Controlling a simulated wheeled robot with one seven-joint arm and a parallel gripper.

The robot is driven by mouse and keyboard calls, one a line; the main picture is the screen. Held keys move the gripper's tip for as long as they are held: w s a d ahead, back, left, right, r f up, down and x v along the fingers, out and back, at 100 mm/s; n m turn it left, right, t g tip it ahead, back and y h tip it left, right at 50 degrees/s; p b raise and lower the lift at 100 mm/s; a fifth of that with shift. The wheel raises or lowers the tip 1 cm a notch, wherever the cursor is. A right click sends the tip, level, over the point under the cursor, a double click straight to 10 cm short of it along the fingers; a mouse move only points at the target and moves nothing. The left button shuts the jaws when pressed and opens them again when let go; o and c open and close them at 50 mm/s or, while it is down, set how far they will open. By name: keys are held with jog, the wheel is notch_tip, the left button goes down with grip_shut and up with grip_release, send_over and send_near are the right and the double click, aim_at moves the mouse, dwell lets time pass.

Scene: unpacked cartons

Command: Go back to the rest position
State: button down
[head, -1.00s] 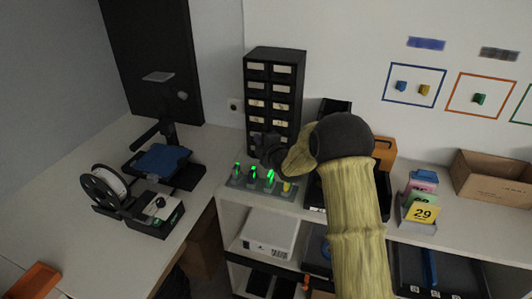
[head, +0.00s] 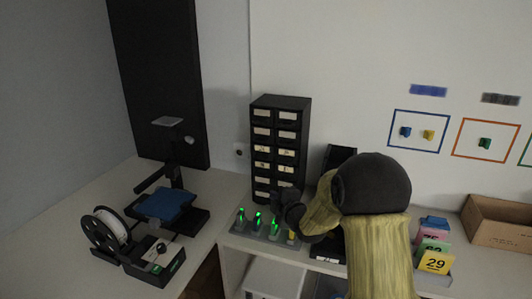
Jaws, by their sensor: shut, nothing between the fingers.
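My gripper (head: 283,208) is dark and shows at the end of my bent, yellow-sleeved arm. It is shut and empty, just in front of the lower part of the black drawer cabinet (head: 281,135). It is above the right part of a grey rack (head: 245,233) that bears several small upright pieces with green lights. The fingertips are small and dark against the cabinet, so whether they touch anything is hard to tell. My arm hides part of the shelf top behind it.
A 3D printer (head: 165,205) with a blue bed stands on the left table, beside a filament spool (head: 108,228) and a black box (head: 154,262). Numbered cards (head: 434,262) and a cardboard carton (head: 500,222) stand on the right. Framed coloured pieces hang on the wall.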

jog(key=s+d+f+m+g+h+p, duration=0.1)
jog(key=s+d+m+g+h+p, duration=0.1)
jog(key=s+d+m+g, duration=0.3)
jog(key=s+d+m+g+h+p, duration=0.1)
jog(key=s+d+m+g+h, duration=0.3)
jog(key=s+m, duration=1)
jog(key=s+d+g, duration=0.2)
jog(key=s, duration=1.2)
jog(key=shift+s+f+m+g+p, duration=0.3)
jog(key=shift+f+p, duration=0.05)
